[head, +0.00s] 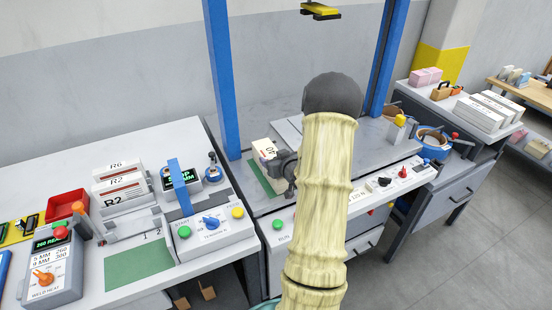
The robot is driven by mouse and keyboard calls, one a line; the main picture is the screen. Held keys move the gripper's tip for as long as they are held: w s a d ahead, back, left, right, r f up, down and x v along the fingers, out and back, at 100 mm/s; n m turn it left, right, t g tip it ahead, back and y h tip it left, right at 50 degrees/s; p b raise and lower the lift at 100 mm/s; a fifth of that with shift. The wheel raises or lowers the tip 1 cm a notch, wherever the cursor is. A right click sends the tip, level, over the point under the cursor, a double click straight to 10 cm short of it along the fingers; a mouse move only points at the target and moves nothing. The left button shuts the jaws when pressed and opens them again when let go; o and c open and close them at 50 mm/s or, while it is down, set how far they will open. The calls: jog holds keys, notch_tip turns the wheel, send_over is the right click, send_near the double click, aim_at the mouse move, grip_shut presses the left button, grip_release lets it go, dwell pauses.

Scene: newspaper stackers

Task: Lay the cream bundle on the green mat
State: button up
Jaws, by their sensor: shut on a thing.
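My gripper (277,166) is shut on a cream bundle (262,147) with dark marking on its face. The bundle is at the left side of the middle bench, over or on a green mat (258,177); I cannot tell whether it touches it. My arm and gripper hide part of the bundle and the mat's right side. A second green mat (137,264) lies bare at the front of the left bench.
On the left bench stand white bundles marked R6 and R2 (120,185), a control box (206,238), a weld-heat box (52,272) and a red bin (66,205). Blue posts (222,75) flank the middle bench. Stacked white bundles (490,110) lie on the right bench.

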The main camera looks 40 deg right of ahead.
jog(key=shift+d, duration=0.15)
jog(key=o, duration=1.9)
jog(key=shift+s, duration=0.1)
jog(key=shift+c, duration=0.2)
jog(key=shift+f, duration=0.2)
jog(key=b+v, duration=0.1)
jog(key=v, duration=1.6)
jog(key=shift+s, duration=0.25)
jog(key=shift+w+r, duration=0.15)
